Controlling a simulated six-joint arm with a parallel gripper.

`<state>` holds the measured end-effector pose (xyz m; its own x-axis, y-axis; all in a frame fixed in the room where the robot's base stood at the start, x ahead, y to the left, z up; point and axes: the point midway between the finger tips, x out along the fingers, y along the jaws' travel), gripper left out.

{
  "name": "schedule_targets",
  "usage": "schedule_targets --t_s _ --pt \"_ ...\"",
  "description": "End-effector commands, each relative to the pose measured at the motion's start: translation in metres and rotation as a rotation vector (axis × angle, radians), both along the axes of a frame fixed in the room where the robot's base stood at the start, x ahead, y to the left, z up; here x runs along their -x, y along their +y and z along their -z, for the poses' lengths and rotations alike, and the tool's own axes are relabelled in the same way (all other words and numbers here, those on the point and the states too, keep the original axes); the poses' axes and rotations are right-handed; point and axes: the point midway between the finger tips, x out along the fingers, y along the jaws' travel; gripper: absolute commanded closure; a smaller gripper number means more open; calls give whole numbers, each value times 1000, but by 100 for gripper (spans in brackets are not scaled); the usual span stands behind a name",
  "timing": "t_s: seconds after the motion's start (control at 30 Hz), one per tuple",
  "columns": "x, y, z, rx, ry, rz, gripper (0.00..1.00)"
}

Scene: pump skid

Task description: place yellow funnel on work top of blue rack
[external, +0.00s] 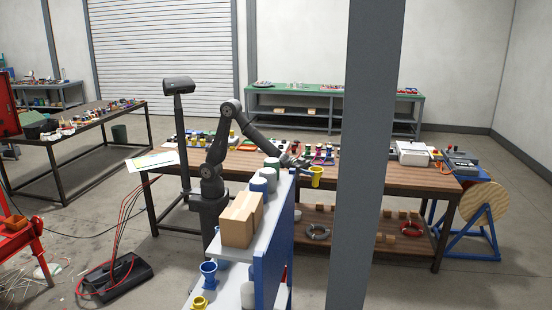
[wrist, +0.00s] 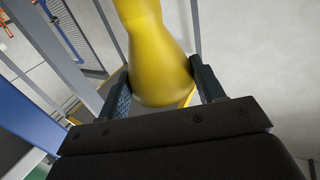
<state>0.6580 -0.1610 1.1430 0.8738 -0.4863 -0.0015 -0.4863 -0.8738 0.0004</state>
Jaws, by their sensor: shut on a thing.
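My gripper (external: 303,164) is shut on a yellow funnel (external: 317,178) and holds it up in the air, right of the blue rack's upper end. In the wrist view the yellow funnel (wrist: 160,60) sits between the two fingers (wrist: 160,84), which touch its sides. The blue rack (external: 273,268) stands in the foreground, with a pale top surface (external: 220,250) and a lower shelf. A cardboard box (external: 241,219) and several grey cylindrical containers (external: 264,176) stand along its top.
A blue funnel-like piece (external: 208,272) and a second yellow piece (external: 199,302) are on the rack's lower shelf. A grey pillar (external: 364,150) hides part of the long wooden bench (external: 410,179) behind. The bench carries several small parts and devices.

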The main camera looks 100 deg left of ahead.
Motion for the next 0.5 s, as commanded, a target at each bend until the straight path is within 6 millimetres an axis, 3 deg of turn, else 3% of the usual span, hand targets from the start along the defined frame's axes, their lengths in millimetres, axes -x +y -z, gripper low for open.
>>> schedule_targets --t_s 0.03,0.1,0.27,0.5 --pt "4 -20 -28 1 -11 28 65" --pt "10 -45 -57 -1 -10 61 65" --pt "32 -103 -119 -3 -7 128 65" --pt "85 -190 -200 -6 -2 227 65"
